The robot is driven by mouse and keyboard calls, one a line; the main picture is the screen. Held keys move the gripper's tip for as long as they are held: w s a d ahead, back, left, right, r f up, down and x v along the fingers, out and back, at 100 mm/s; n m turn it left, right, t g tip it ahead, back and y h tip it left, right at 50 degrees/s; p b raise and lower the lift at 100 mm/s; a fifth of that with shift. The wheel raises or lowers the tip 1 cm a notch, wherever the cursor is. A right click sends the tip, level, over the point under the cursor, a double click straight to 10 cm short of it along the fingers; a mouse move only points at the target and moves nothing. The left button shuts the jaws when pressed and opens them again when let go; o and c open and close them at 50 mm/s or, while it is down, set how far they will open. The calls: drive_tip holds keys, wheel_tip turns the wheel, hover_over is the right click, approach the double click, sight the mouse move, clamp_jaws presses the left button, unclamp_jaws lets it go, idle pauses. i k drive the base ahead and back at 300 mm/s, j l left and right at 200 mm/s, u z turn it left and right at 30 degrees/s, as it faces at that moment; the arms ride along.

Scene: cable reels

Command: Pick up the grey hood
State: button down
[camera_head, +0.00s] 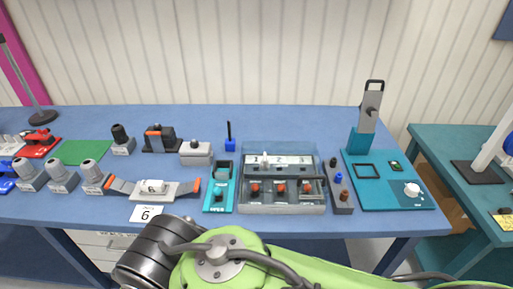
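A light grey, box-shaped piece with a small round top (196,154) stands on the blue bench, left of the teal unit; it looks like a grey hood. Several smaller grey pieces with rounded pale tops, one of them here (93,172), stand in a row at the left. Which one is the hood I cannot tell for sure. My green arm crosses the bottom of the view, below the bench's front edge. My gripper is not in view.
A teal unit (218,187) and a clear tray (281,207) with red-topped parts stand mid-bench. A grey strip (150,191) with orange-ended clips lies in front. A teal panel (395,190) with an upright stand is at right. The back of the blue bench (290,120) is clear.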

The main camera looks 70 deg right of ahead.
sight(203, 150)
drive_tip(key=z, duration=1.7)
drive_tip(key=i+j+u, duration=0.3)
drive_tip(key=j+u, duration=0.15)
drive_tip(key=i+j+u, duration=0.45)
drive_tip(key=k+l, duration=0.1)
